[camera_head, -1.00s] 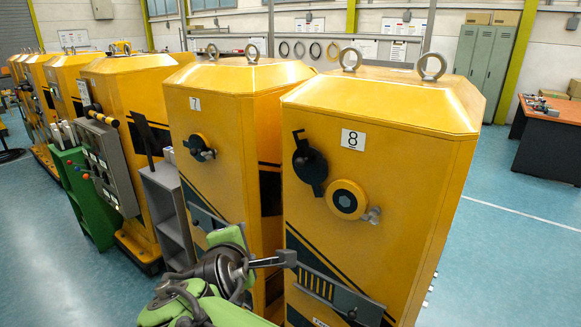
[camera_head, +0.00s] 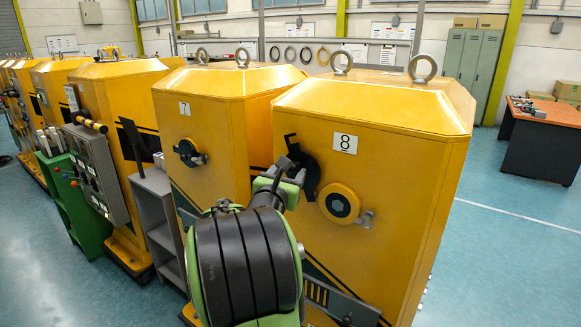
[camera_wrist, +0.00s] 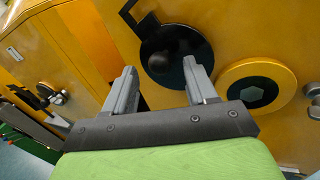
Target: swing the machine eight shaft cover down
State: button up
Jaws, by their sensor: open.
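Machine eight (camera_head: 400,165) is the yellow cabinet at the right with the "8" label (camera_head: 345,143). Its black round shaft cover (camera_head: 309,177) sits up and left of a yellow ring (camera_head: 338,204) whose dark hexagonal shaft end is exposed. In the wrist view the cover (camera_wrist: 165,45) lies beyond my fingers, with a thin black tab at its upper left, and the ring (camera_wrist: 252,91) is to its right. My gripper (camera_head: 280,175) is open and empty in front of the cover, partly hiding it in the head view. The fingertips (camera_wrist: 161,68) point at its lower part; contact cannot be told.
A silver knob (camera_head: 366,219) sticks out beside the ring. Machine seven (camera_head: 205,120) stands close on the left with a similar black cover (camera_head: 187,152). A grey stand (camera_head: 155,220) is further left. Open blue floor (camera_head: 480,270) lies to the right.

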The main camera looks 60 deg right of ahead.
jog(key=d, duration=0.2)
jog(key=shift+w+d, duration=0.25)
jog(key=shift+d, duration=0.15)
grip_shut()
